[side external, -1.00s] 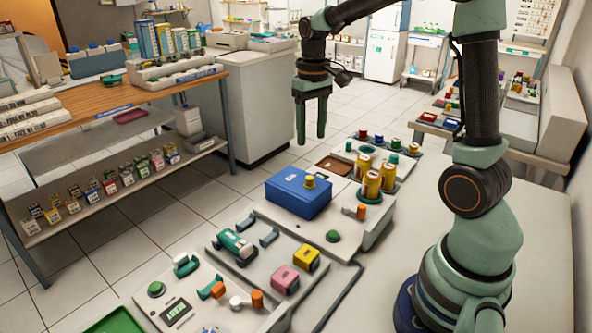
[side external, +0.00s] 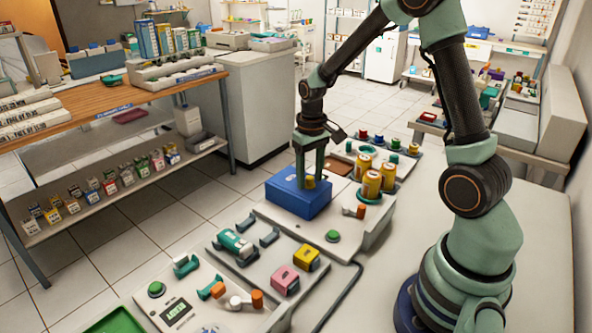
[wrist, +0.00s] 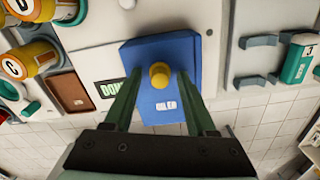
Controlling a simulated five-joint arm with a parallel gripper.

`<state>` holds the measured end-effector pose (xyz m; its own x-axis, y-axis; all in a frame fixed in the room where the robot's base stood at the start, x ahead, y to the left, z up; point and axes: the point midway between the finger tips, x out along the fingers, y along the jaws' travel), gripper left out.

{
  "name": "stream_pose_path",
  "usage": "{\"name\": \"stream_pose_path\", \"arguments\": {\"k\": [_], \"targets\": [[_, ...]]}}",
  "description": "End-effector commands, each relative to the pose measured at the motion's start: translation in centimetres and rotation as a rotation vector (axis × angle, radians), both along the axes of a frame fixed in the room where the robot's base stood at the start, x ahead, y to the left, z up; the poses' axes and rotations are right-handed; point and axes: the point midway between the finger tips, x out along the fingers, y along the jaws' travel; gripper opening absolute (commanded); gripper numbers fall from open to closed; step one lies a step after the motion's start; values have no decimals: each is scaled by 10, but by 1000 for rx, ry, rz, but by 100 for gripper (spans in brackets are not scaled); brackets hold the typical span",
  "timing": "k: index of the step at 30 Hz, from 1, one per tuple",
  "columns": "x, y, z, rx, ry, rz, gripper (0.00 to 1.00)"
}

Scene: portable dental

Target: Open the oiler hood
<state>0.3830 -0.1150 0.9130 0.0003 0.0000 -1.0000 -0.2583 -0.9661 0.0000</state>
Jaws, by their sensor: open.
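The oiler hood (side external: 290,200) is a blue box with a yellow knob (side external: 310,182) on top. It sits shut on the white bench unit in the side view. The wrist view shows the hood (wrist: 178,52) with a small white label, and the knob (wrist: 159,74) near its middle. My gripper (side external: 308,177) points down over the hood with its fingers apart. In the wrist view my gripper's fingers (wrist: 160,82) lie to either side of the knob, with gaps between. Whether a finger touches the hood top I cannot tell.
Yellow canisters (side external: 372,182) stand close to the right of the hood, with an orange-topped lever (side external: 360,211) in front. A green button (side external: 333,236) and pink (side external: 285,279) and yellow (side external: 306,257) blocks are nearer the camera. A brown tray (wrist: 68,92) lies beside the hood.

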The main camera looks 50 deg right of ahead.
Motion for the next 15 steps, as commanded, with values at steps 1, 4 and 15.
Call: {"name": "stream_pose_path", "arguments": {"k": [1,4,15], "targets": [[0,0,0,0,0,0,57],[0,0,0,0,0,0,57],[0,0,0,0,0,0,0]]}}
